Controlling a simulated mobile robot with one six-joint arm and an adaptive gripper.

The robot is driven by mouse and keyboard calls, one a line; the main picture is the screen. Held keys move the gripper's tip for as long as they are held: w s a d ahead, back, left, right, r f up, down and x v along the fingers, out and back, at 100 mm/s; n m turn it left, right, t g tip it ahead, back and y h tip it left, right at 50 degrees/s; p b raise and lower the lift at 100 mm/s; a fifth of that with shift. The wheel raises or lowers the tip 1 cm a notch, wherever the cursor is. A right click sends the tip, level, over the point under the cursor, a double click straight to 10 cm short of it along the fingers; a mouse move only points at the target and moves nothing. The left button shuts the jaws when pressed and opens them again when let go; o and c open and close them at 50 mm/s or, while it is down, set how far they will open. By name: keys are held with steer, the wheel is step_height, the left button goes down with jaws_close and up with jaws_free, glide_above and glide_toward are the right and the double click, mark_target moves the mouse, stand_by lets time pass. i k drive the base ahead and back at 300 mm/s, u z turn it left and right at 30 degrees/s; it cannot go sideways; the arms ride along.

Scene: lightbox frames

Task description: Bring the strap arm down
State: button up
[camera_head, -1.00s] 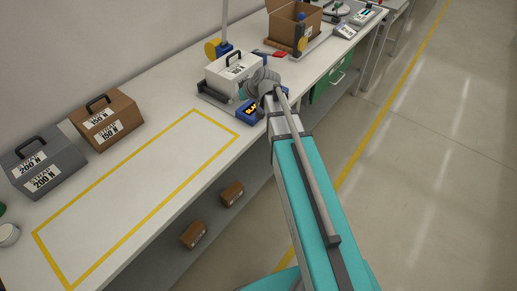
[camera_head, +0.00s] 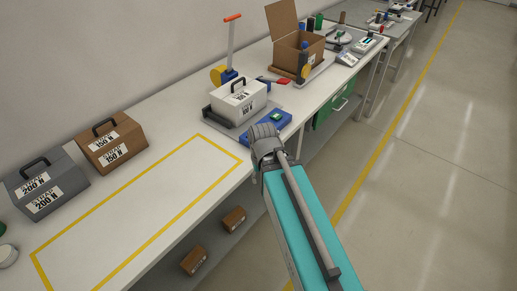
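An upright lever arm (camera_head: 231,48) with an orange grip stands at the back of the bench, on a blue base beside a yellow wheel (camera_head: 218,75). I take it for the strap arm; it is raised, close to vertical. The grey end of my arm shows over the bench's front edge, in front of the blue device and well apart from the lever.
A white weight block (camera_head: 238,101) sits on a dark scale between my arm and the lever. A blue device (camera_head: 265,128) lies in front. An open cardboard box (camera_head: 298,55) stands right of the lever. The yellow-outlined bench area (camera_head: 150,205) is clear.

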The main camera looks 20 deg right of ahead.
mark_target(231, 18)
steer(key=k, duration=0.65)
steer(key=z, duration=0.3)
steer(key=i, duration=1.6)
steer(key=u, duration=0.4)
